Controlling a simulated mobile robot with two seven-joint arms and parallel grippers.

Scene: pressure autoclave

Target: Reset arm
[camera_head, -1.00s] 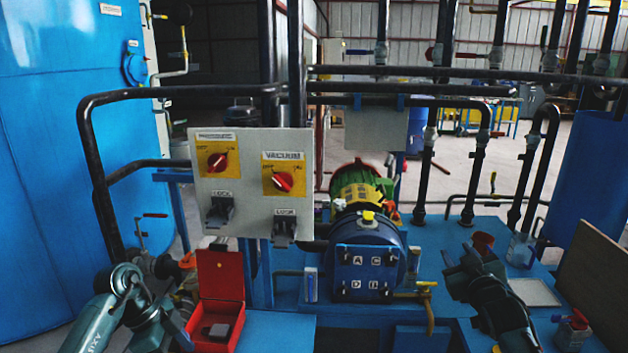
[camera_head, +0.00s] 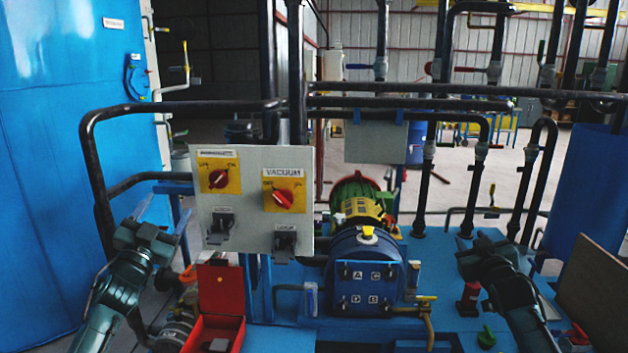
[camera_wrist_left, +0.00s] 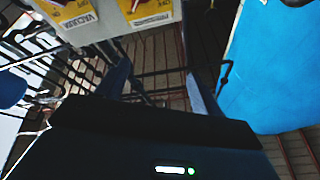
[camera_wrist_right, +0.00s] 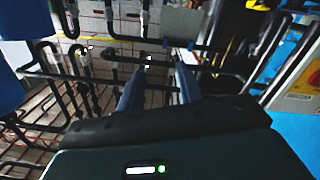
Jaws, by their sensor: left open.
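My left gripper (camera_head: 163,212) is at the left, raised beside the grey control panel (camera_head: 252,195) and in front of the blue tank. In the left wrist view, its two blue fingers (camera_wrist_left: 157,80) stand apart with nothing between them. My right gripper (camera_head: 481,240) is at the right, above the blue bench and pointing away from me. In the right wrist view, its fingers (camera_wrist_right: 157,80) are apart and empty.
The panel carries two red rotary switches on yellow plates. An open red box (camera_head: 222,290) sits below it. A blue pump (camera_head: 367,268) stands mid-bench. Black pipes (camera_head: 200,106) cross behind.

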